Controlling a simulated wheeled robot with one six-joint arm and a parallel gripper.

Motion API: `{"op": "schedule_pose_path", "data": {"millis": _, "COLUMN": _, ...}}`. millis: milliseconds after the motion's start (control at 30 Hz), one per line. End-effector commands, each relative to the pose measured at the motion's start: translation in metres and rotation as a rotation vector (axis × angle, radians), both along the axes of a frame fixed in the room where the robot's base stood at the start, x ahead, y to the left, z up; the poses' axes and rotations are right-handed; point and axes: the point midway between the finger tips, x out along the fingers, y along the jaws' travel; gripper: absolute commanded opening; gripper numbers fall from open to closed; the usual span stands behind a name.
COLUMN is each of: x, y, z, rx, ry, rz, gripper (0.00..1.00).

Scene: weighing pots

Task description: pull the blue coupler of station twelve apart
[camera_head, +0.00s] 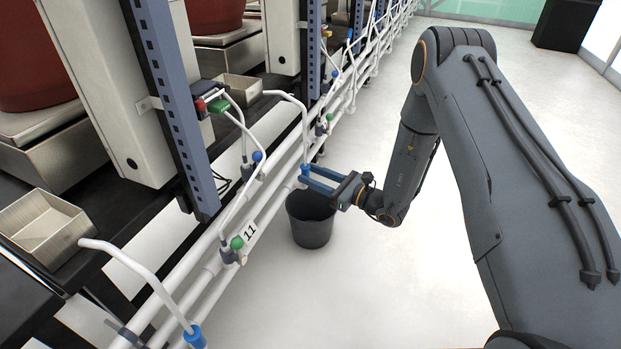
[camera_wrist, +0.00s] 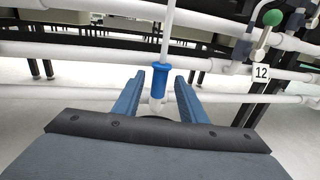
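The blue coupler (camera_wrist: 160,82) hangs upright on a thin white tube in the wrist view, with a pale end below it. A "12" label (camera_wrist: 261,73) is on the rail to its right. My gripper (camera_wrist: 158,90) has a blue finger on each side of the coupler, with a visible gap on both sides, so it is open and not holding it. In the head view the coupler (camera_head: 305,169) is small, at the fingertips of my gripper (camera_head: 307,175), and partly hard to make out.
White pipes run along the bench. A green-knobbed valve (camera_wrist: 272,18) is right of the coupler. A dark bucket (camera_head: 311,228) stands on the floor below my gripper. Another blue coupler (camera_head: 194,336) is at the bottom, near the "11" label (camera_head: 250,233).

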Motion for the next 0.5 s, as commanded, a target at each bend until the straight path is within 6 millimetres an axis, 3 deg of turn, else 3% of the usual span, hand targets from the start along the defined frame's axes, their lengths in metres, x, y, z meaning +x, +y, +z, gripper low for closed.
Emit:
{"op": "schedule_pose_path", "data": {"millis": 367, "x": 0.0047, "y": 0.0083, "z": 0.0006, "rx": 0.000, "ry": 0.000, "rz": 0.000, "gripper": 0.38}}
{"op": "schedule_pose_path", "data": {"millis": 500, "x": 0.0045, "y": 0.0082, "z": 0.0005, "rx": 0.000, "ry": 0.000, "rz": 0.000, "gripper": 0.19}}
